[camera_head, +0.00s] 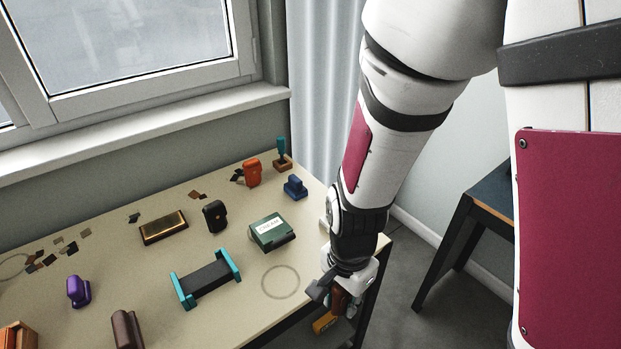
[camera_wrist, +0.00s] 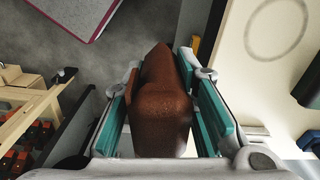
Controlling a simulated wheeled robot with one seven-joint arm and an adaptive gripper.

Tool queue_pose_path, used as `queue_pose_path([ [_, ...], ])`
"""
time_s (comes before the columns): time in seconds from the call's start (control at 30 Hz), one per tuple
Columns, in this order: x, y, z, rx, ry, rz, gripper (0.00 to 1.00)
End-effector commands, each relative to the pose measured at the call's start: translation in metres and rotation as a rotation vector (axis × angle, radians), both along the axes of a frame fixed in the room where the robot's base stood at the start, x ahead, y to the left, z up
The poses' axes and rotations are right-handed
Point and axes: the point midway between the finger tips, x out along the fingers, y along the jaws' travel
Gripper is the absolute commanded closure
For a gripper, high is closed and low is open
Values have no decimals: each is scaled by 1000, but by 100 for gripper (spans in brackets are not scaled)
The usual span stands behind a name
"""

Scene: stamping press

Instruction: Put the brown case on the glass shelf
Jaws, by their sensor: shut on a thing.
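The brown case (camera_wrist: 160,105) is between the teal-padded fingers of my gripper (camera_wrist: 163,90) in the wrist view, which is shut on it. In the head view my gripper (camera_head: 335,297) hangs at the right edge of the table, and only a small part of the brown case (camera_head: 341,301) shows between the fingers. Table surface lies to the right of the case in the wrist view, and floor lies beyond its tip. I cannot make out a glass shelf in either view.
The beige table (camera_head: 225,250) holds a teal-ended stand (camera_head: 206,280), a green box (camera_head: 271,232), a black case (camera_head: 215,216), an orange case (camera_head: 252,173) and a dark brown piece (camera_head: 127,329). A dark table (camera_head: 490,205) stands at right. A wooden rack (camera_wrist: 38,100) is at left in the wrist view.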

Motion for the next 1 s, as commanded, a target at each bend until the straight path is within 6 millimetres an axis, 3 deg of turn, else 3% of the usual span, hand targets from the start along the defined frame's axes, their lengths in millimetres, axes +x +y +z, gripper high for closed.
queue_pose_path([
  [0.27, 62, -31, 4, -2, -1, 292, 100],
  [0.6, 128, -89, 9, -1, 1, 684, 100],
  [0.8, 145, -110, 10, 0, 0, 818, 100],
  [1.0, 150, -116, 10, 0, -2, 852, 100],
])
